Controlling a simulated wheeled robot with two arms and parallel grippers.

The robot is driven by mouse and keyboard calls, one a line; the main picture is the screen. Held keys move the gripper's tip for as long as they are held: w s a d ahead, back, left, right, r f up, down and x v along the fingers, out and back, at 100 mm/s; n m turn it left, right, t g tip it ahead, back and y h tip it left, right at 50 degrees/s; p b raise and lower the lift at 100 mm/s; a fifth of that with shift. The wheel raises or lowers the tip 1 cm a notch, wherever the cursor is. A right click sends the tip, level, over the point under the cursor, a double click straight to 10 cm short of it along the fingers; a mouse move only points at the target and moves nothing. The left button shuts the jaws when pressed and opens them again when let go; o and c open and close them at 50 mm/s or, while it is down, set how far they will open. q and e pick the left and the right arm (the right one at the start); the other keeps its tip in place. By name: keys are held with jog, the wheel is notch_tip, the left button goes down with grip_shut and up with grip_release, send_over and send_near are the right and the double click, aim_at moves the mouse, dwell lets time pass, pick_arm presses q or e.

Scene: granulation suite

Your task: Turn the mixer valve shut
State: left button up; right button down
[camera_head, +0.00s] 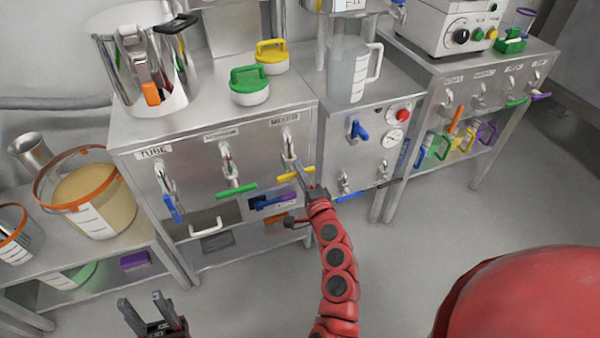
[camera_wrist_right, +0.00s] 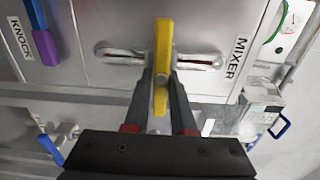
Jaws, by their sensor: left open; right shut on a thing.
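The mixer valve has a yellow lever handle (camera_wrist_right: 163,48), and the label MIXER (camera_wrist_right: 237,57) is beside it in the right wrist view. My right gripper (camera_wrist_right: 163,85) is shut on the yellow handle, with one finger on each side of it. In the head view the same yellow handle (camera_head: 285,178) lies about level on the front of the steel cabinet, with my right gripper (camera_head: 298,169) at it. The gripper hides part of the handle and valve. My left gripper (camera_head: 145,304) is open and empty, low at the left, away from the cabinet.
Beside it on the cabinet front are a green-handled valve (camera_head: 236,190) and a blue-handled valve (camera_head: 171,208) labelled TUBE. A clear jug (camera_head: 349,72) stands on the neighbouring cabinet. A bucket (camera_head: 100,205) stands on the left bench. The floor in front is clear.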

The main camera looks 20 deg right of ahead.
jog(key=shift+f, duration=0.15)
jog(key=c, duration=0.8)
grip_release()
jog(key=shift+o, duration=0.2)
jog(key=s+b, duration=0.1)
jog(key=s, duration=1.6)
jog(key=shift+s+d, duration=0.25)
